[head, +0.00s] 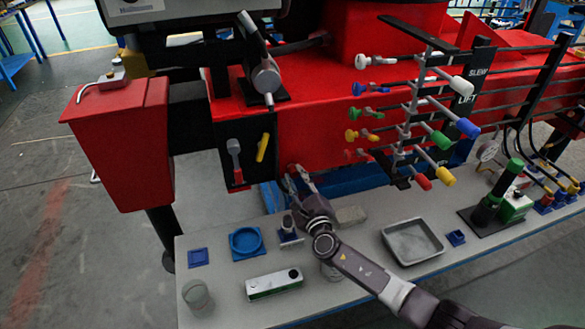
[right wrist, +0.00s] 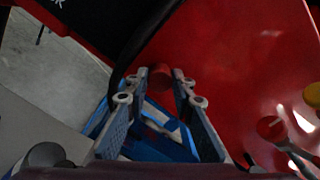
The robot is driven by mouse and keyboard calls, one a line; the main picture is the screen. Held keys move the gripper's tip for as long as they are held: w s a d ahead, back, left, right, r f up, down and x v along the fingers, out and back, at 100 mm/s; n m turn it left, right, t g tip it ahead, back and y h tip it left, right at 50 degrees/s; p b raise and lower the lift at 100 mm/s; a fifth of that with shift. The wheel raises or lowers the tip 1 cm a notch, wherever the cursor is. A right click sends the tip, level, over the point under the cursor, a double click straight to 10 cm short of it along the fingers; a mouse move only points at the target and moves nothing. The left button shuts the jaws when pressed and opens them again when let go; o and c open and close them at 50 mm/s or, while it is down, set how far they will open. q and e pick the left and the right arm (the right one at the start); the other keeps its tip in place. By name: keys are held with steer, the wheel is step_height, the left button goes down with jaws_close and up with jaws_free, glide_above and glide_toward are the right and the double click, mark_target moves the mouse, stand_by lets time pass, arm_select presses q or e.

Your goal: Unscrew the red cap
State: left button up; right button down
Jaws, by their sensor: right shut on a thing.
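The red cap (right wrist: 160,78) is a small round red piece on the front of the red crane body. It sits between the fingertips of my right gripper (right wrist: 160,92) in the right wrist view. My right gripper also shows in the head view (head: 298,178), reaching up from the bottom right to the lower edge of the crane body. Its fingers are shut on the red cap. In the head view the fingers mostly hide the cap. My left gripper is in neither view.
Levers with coloured knobs (head: 437,138) stick out to the right of my gripper. A blue beam (head: 350,180) runs behind it.

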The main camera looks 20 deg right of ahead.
steer(key=shift+f, duration=0.2)
steer(key=n+p, duration=0.2)
steer(key=shift+s+r+n, duration=0.1)
steer(key=shift+r+n, duration=0.15)
steer(key=shift+n, duration=0.05)
steer(key=shift+n+p, duration=0.35)
steer(key=shift+n, duration=0.25)
steer(key=shift+f+n, duration=0.3)
steer(key=shift+n, duration=0.4)
steer(key=c, duration=1.7)
jaws_free()
steer(key=shift+o, duration=0.6)
steer(key=shift+r, duration=0.15)
steer(key=shift+c, duration=0.8)
